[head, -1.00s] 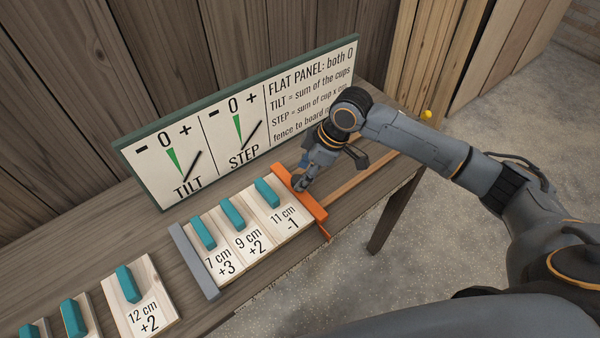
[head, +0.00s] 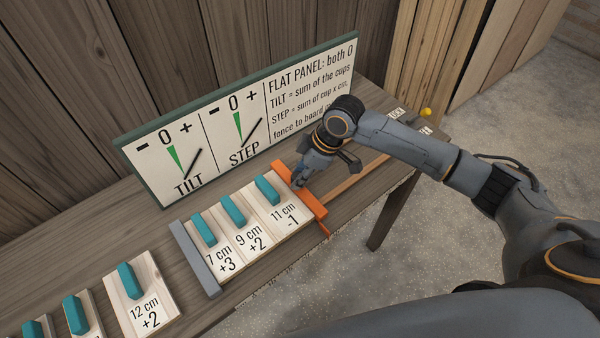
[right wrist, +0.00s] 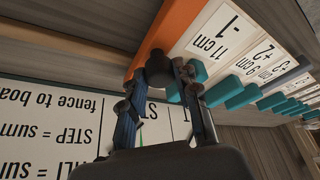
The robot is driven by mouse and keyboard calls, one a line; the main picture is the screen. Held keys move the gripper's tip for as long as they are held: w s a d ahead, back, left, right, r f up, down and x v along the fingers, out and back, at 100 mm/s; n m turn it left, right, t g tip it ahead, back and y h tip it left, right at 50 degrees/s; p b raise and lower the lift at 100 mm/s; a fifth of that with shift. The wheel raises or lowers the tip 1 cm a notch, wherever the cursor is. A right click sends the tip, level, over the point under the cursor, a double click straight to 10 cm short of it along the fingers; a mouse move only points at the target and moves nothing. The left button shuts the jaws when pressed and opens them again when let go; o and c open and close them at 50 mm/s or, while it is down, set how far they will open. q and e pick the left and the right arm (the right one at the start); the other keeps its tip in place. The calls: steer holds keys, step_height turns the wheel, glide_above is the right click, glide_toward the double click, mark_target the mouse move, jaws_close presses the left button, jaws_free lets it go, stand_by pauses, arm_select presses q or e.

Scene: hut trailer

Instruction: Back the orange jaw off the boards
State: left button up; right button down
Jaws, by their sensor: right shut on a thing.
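The orange jaw (head: 312,205) lies across the bench against the right side of the 11 cm board (head: 284,215); I see no clear gap. To its left are the 9 cm board (head: 252,233) and the 7 cm board (head: 222,250), side by side up to the grey fence (head: 194,258). My right gripper (head: 300,180) is at the back part of the jaw. In the right wrist view my right gripper (right wrist: 160,75) is shut on a dark round knob (right wrist: 158,62) at the orange jaw (right wrist: 162,38). My left gripper is out of view.
A sign (head: 235,125) with TILT and STEP dials stands behind the boards; both black needles lean right of the green wedges. A wooden rail (head: 355,180) runs right of the jaw over clear bench. A loose 12 cm board (head: 142,295) lies left of the fence.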

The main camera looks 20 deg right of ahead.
steer(key=w+d, duration=0.1)
steer(key=d, duration=0.2)
steer(key=w+d, duration=0.1)
steer(key=d, duration=0.1)
steer(key=w+d, duration=0.1)
steer(key=d, duration=0.2)
steer(key=shift+d, duration=0.35)
steer(key=shift+a, duration=0.1)
steer(key=c, duration=1)
jaws_free()
steer(key=v, duration=1.2)
